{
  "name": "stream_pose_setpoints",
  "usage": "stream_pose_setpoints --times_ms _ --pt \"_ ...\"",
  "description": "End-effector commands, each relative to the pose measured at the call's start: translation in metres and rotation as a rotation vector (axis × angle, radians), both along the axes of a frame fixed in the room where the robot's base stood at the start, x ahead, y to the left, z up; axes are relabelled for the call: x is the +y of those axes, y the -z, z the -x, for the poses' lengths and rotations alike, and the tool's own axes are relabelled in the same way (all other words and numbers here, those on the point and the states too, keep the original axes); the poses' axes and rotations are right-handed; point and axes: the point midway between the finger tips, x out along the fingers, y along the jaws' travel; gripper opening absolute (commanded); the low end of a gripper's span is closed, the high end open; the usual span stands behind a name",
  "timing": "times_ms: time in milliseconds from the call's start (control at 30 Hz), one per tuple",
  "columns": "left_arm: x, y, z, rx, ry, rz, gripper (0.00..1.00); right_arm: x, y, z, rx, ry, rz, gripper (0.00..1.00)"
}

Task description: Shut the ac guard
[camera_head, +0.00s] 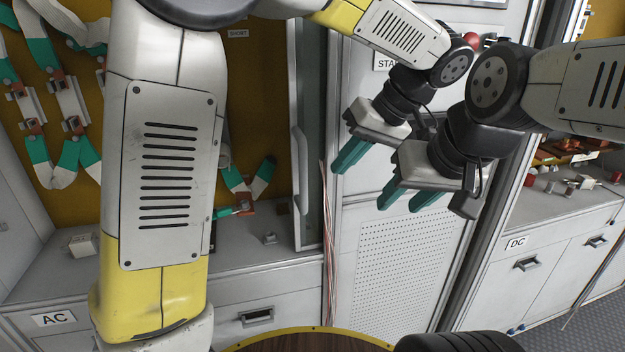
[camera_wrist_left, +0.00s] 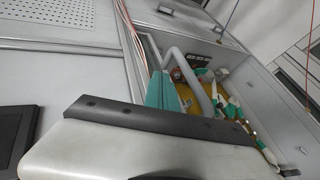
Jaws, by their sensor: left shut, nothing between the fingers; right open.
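The ac guard (camera_head: 311,120) is a framed, see-through door seen nearly edge-on at the right side of the AC cabinet; it stands open. Its pale bar handle (camera_head: 301,170) faces the cabinet's interior. The handle also shows in the left wrist view (camera_wrist_left: 192,72), just beyond the fingers. My left gripper (camera_head: 350,155) is shut and empty, to the right of the guard in the head view. Its green fingers (camera_wrist_left: 158,90) show in the left wrist view. My right gripper (camera_head: 408,196) is open and empty, to the right of the left one.
Fuses with green ends (camera_head: 68,100) hang on the cabinet's yellow back wall. Thin wires (camera_head: 328,240) hang beside the guard. The AC counter (camera_head: 150,290) is at the lower left. A DC cabinet (camera_head: 540,270) stands at the right. My left arm hides part of the AC cabinet.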

Motion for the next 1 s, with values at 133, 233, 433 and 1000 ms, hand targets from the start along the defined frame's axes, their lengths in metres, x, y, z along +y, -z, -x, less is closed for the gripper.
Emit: stream_pose_setpoints --times_ms 133,233,433,1000 --pt "0.008 0.012 -0.003 0.000 -0.004 -0.004 0.00 0.000 0.000 0.000 0.000 0.000 0.000 0.42" --pt "0.017 0.026 -0.007 0.000 -0.004 -0.005 0.00 0.000 0.000 0.000 0.000 0.000 0.000 0.42" --pt "0.036 0.057 -0.015 0.000 -0.004 -0.004 0.00 0.000 0.000 0.000 0.000 0.000 0.000 0.42" --pt "0.051 0.082 -0.022 -0.002 -0.002 -0.001 0.00 0.000 0.000 0.000 0.000 0.000 0.000 0.42"
